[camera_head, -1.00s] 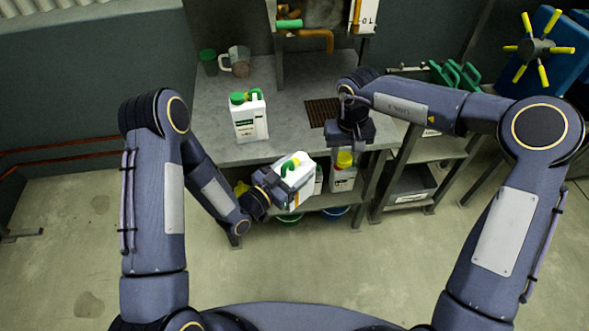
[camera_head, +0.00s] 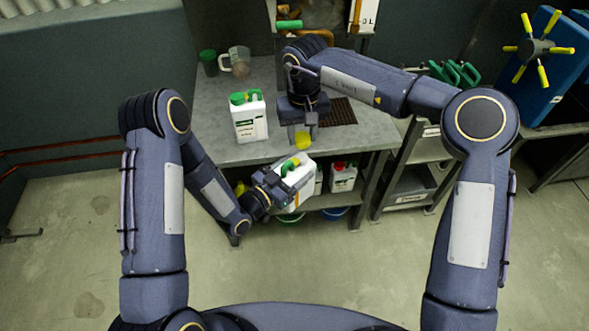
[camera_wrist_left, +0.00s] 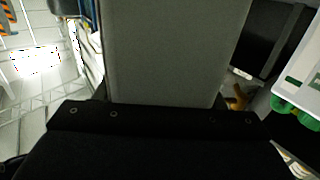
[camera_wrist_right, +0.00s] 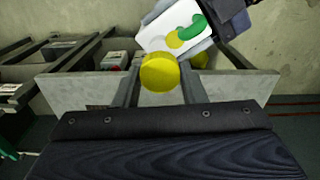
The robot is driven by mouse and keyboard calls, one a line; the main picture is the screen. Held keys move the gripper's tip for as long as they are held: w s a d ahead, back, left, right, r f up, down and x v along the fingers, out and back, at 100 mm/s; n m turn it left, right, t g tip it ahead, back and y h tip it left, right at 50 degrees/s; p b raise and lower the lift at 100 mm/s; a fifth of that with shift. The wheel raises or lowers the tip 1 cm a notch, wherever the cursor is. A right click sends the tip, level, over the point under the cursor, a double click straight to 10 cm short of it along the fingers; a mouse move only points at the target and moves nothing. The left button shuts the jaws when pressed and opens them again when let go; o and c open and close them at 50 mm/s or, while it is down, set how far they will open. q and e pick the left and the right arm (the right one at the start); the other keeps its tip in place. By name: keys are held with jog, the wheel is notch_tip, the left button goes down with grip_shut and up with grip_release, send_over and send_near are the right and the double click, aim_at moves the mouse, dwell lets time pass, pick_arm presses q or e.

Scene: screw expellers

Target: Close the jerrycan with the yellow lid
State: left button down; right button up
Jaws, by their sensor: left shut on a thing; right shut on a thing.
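The white jerrycan (camera_head: 303,173) with a green handle is held tilted by my left gripper (camera_head: 284,184), in front of the table. In the right wrist view, the jerrycan (camera_wrist_right: 159,41) shows its top, with the green handle (camera_wrist_right: 192,32) and a yellow round patch beside it. My right gripper (camera_head: 303,130) points down and is shut on the yellow lid (camera_head: 303,141), just above and behind the jerrycan. The lid (camera_wrist_right: 159,73) sits between the fingers in the right wrist view, apart from the mouth. A grey surface fills much of the left wrist view and hides the hold.
A second white jerrycan (camera_head: 249,122) with a green lid stands on the grey table (camera_head: 215,120), left of my right gripper. A green cup (camera_head: 208,62) and clear jug (camera_head: 237,60) stand behind. A red-capped jerrycan (camera_head: 343,177) is on the lower shelf.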

aim_at(302, 157)
jog(key=shift+f, duration=1.75)
jog(key=shift+f, duration=0.85)
jog(key=shift+f, duration=0.55)
